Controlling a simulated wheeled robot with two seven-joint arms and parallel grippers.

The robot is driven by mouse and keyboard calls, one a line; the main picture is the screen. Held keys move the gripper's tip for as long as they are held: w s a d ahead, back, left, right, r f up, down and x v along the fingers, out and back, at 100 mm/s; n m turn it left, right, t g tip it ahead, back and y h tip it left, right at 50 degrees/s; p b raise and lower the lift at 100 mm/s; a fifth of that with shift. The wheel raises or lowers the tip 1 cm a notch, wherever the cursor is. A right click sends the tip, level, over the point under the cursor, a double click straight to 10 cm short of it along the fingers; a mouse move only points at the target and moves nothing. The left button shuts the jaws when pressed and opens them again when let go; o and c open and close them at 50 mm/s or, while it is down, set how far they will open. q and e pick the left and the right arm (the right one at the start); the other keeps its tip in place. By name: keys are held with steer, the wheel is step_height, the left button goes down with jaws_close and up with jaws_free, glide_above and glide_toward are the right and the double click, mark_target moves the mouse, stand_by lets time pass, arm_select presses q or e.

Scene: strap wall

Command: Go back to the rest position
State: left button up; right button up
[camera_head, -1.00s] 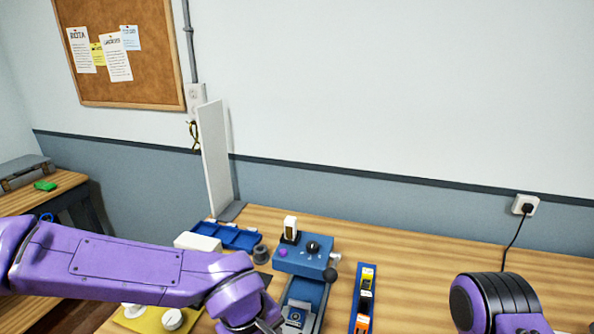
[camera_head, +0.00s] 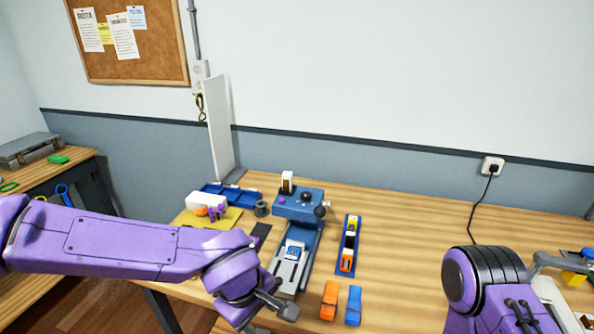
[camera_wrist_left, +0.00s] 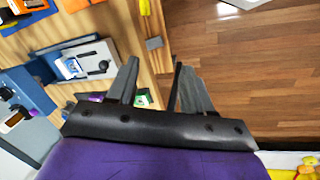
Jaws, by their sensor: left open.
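My left gripper (camera_head: 283,312) shows at the end of the purple left arm, over the front edge of the wooden bench (camera_head: 400,240). In the left wrist view the two grey fingers (camera_wrist_left: 157,68) stand apart with nothing between them. Below them are bench edge and brown floor. My right arm comes in at the lower right of the head view, but its gripper fingers do not show. A blue machine (camera_head: 298,207) with a dark knob stands on the bench, beyond my left gripper and apart from it.
A blue tray with coloured pieces (camera_head: 349,247) stands right of the machine. An orange clip (camera_head: 329,300) and a blue clip (camera_head: 354,305) lie near the front. A yellow mat (camera_head: 228,219) lies left. A side table (camera_head: 75,174) stands far left. Bare bench lies right of centre.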

arm_select(q)
steer(key=w+a+f+n+t+y+b, duration=0.1)
steer(key=a+f+t+y, duration=0.1)
steer(key=a+f, duration=0.5)
steer(key=a+f+n+t+y+b, duration=0.2)
steer(key=a+f, duration=0.3)
steer(key=f, duration=0.5)
steer(key=s+a+f+m+g+b, duration=0.1)
steer(key=s+a+f+m+b, duration=0.1)
steer(key=s+a+f, duration=0.3)
steer(key=s+a+f+m+g+b, duration=0.1)
steer(key=s+a+f+m, duration=0.3)
steer(key=s+f, duration=0.9)
steer(key=shift+s+a+f+g+y+b, duration=0.4)
steer(key=shift+s+a+b, duration=0.1)
steer(key=shift+s+a, duration=0.55)
arm_select(e)
step_height(320, 180, down, 7)
steer(key=shift+w, duration=0.15)
